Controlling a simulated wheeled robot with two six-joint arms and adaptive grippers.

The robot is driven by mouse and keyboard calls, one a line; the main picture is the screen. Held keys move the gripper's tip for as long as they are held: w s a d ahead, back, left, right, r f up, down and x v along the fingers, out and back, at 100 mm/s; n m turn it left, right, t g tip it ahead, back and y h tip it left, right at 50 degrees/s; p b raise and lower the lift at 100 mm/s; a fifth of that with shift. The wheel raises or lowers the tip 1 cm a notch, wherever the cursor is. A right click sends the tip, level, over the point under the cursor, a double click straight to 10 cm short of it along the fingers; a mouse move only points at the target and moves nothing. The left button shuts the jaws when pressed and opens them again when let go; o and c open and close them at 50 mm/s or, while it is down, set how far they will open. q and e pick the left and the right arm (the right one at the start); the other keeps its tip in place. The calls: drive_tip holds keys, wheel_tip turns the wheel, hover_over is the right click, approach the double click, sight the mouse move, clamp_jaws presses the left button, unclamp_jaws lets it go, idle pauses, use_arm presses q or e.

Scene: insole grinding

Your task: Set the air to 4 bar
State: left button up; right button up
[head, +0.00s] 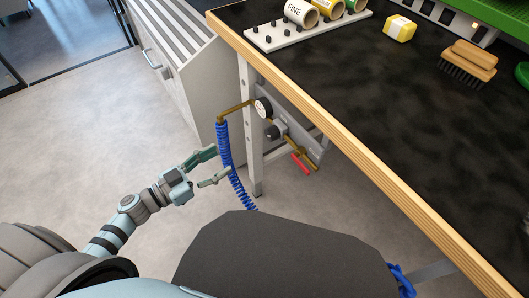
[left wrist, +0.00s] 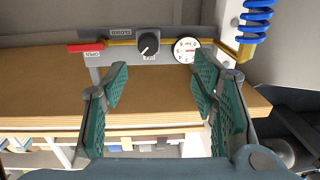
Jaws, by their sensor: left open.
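A round white pressure gauge (head: 263,107) sits on the air line under the workbench edge; it also shows in the left wrist view (left wrist: 186,50), its reading too small to tell. Beside it is a black regulator knob (left wrist: 148,43), also in the head view (head: 273,131). A red valve lever (head: 301,164) is at the line's far end; in the left wrist view the lever (left wrist: 85,47) lies along the line above an "OPEN" label. My left gripper (head: 220,162) is open and empty, apart from the knob, its fingers pointing towards the panel. My right gripper is out of view.
A coiled blue hose (head: 230,165) hangs by the left gripper's fingers in the head view. The wooden workbench edge (head: 340,150) overhangs the panel. A white table leg (head: 252,165) and a grey cabinet (head: 190,70) stand nearby. The floor to the left is clear.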

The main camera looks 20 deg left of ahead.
sight(267, 136)
use_arm(q)
drive_tip(key=shift+m+g+h, duration=0.3)
drive_tip(key=shift+m+h, duration=0.1)
drive_tip(key=shift+h, duration=0.2)
drive_tip(key=x, duration=0.5)
drive_tip(key=r+x, duration=0.1)
drive_tip(key=x, duration=0.4)
drive_tip(key=d+b+x, duration=0.1)
drive_tip(key=x, duration=0.3)
drive_tip(key=shift+d+r, duration=0.2)
drive_tip(key=c, duration=1.2)
